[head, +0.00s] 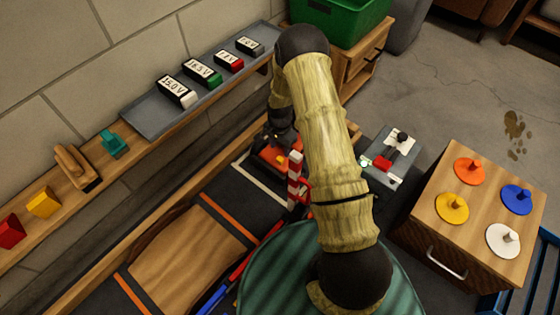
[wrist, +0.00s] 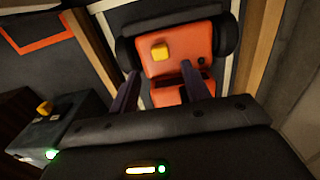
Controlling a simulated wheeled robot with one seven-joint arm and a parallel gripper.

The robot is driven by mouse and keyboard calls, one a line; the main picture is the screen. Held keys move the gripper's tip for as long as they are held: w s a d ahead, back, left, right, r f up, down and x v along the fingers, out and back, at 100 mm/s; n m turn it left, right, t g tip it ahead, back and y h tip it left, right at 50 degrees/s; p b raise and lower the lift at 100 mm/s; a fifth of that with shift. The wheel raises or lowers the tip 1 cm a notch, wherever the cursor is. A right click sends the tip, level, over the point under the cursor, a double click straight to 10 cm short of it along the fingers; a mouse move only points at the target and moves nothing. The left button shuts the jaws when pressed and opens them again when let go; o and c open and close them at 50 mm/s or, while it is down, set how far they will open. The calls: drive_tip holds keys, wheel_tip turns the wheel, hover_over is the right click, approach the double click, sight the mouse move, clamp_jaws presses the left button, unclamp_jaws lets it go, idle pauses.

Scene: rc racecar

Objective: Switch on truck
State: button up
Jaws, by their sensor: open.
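The truck (wrist: 180,45) is orange with dark wheels and has a raised yellow block, likely its switch (wrist: 160,52), on top. It sits inside a pale outlined area of the dark mat. In the head view the truck (head: 268,158) is partly hidden by my arm. In the wrist view my gripper (wrist: 161,68) is open and empty, its two dark fingers apart and pointing at the truck, with the yellow block just beyond the tips. I cannot tell whether the fingers touch the truck. In the head view my gripper (head: 279,134) is above the truck.
A red-and-white striped post (head: 294,180) stands close to my arm. A grey box (head: 405,153) with a green light is to the right. A wall shelf (head: 150,122) with labelled blocks runs along the left. A wooden cabinet (head: 430,205) with coloured discs stands at right.

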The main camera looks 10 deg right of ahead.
sight(280, 158)
wheel_tip(280, 158, down, 7)
drive_tip(key=b, duration=0.3)
drive_tip(key=shift+b, duration=0.3)
